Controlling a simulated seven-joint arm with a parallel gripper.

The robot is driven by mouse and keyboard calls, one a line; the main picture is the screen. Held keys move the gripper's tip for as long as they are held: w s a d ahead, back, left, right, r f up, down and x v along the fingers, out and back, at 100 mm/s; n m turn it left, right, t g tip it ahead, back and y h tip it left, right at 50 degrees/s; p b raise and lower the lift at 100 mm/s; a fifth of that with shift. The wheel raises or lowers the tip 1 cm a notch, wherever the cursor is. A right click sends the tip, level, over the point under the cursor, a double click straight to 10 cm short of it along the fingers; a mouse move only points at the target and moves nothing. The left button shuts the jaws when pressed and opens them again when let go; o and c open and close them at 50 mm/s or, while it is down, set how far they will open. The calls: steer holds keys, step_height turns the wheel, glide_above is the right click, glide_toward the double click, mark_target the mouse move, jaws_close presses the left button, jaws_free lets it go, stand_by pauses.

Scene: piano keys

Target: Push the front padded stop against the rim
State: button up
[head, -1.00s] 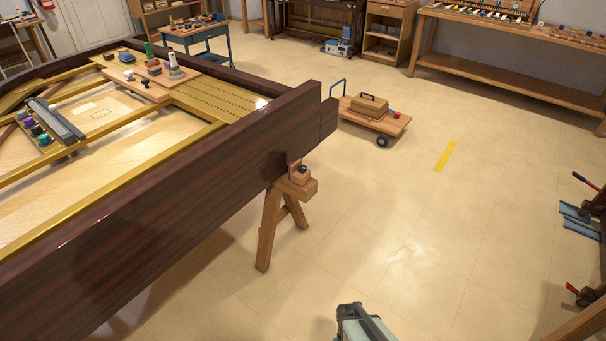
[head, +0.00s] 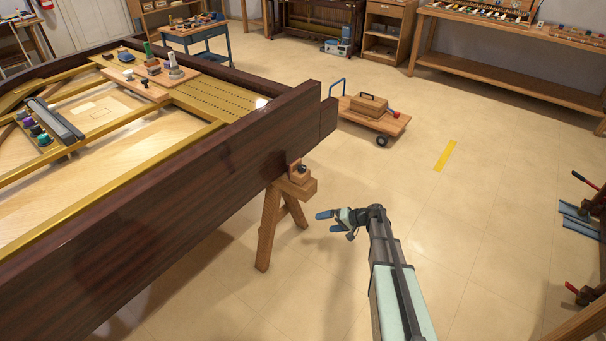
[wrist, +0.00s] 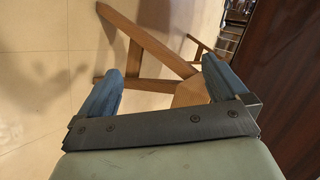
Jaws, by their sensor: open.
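My gripper (head: 328,221) is open and empty, right of the trestle and lower in the picture than the stop. In the wrist view, my gripper's blue fingers (wrist: 160,66) are apart, with the trestle (wrist: 150,45) beyond them and the rim (wrist: 295,95) at the right. I cannot make out the stop there.
Tools and a wooden board (head: 150,82) lie on the piano's gold frame. A low cart (head: 385,122) with a wooden box stands on the floor behind. A workbench (head: 500,70) stands at the back right.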

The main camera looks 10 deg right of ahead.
steer(key=w+r+n+t+y, duration=0.25)
steer(key=w+r+t, duration=0.2)
steer(key=w, duration=0.35)
steer(key=n+t, duration=0.3)
steer(key=n, duration=0.6)
glide_toward(297, 169)
steer(key=x, duration=0.7)
steer(key=shift+d+f, duration=0.1)
steer(key=shift+f, duration=0.2)
steer(key=c, duration=1.4)
steer(key=shift+x, duration=1.55)
steer(key=o, duration=1.4)
steer(key=shift+s+d, duration=0.1)
